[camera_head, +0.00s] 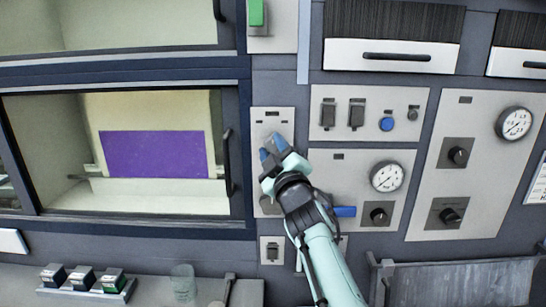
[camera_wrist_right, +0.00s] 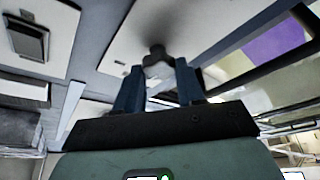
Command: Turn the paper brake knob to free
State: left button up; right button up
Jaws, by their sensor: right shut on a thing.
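My right gripper (camera_head: 271,149) is at a narrow pale panel (camera_head: 272,115) right of the purple sheet's window. In the right wrist view my two blue fingers (camera_wrist_right: 158,68) stand on either side of a small dark knob (camera_wrist_right: 157,51) on a pale plate, and the gripper is shut on it. The knob's label and pointer cannot be read, so its setting cannot be told. In the head view my gripper hides the knob. My left gripper is not in view.
A window with a black handle (camera_head: 227,162) is just left, showing a purple sheet (camera_head: 153,154). Right are gauge panels with dark knobs (camera_head: 458,155), a blue button (camera_head: 386,124) and a blue lever (camera_head: 345,211). Below are a glass (camera_head: 183,282) and small blocks on a tray.

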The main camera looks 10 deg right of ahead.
jog(key=shift+d+r+n+g+y, duration=0.15)
jog(key=shift+r+n, duration=0.05)
jog(key=shift+n, duration=0.35)
jog(key=shift+d+r+n+g+y, duration=0.1)
jog(key=shift+r+n+g+y, duration=0.05)
jog(key=shift+n, duration=0.4)
jog(key=shift+n+p, duration=0.55)
jog(key=shift+n, duration=0.05)
jog(key=n+g+p, duration=0.1)
jog(key=n, duration=0.1)
jog(key=n+p, duration=0.1)
jog(key=p, duration=0.1)
jog(key=n+g+p, duration=0.1)
jog(key=n, duration=0.1)
jog(key=shift+r+n+g+y, duration=0.3)
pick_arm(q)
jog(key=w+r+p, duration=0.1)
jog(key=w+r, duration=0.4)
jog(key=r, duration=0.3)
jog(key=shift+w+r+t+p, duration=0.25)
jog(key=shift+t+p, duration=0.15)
pick_arm(e)
jog(key=shift+f+n+g, duration=0.15)
jog(key=shift+n+g, duration=0.15)
jog(key=shift+n, duration=0.6)
jog(key=o, duration=1)
jog(key=shift+f, duration=0.1)
jog(key=shift+o, duration=0.2)
jog(key=shift+w+f, duration=0.1)
jog(key=shift+a, duration=0.1)
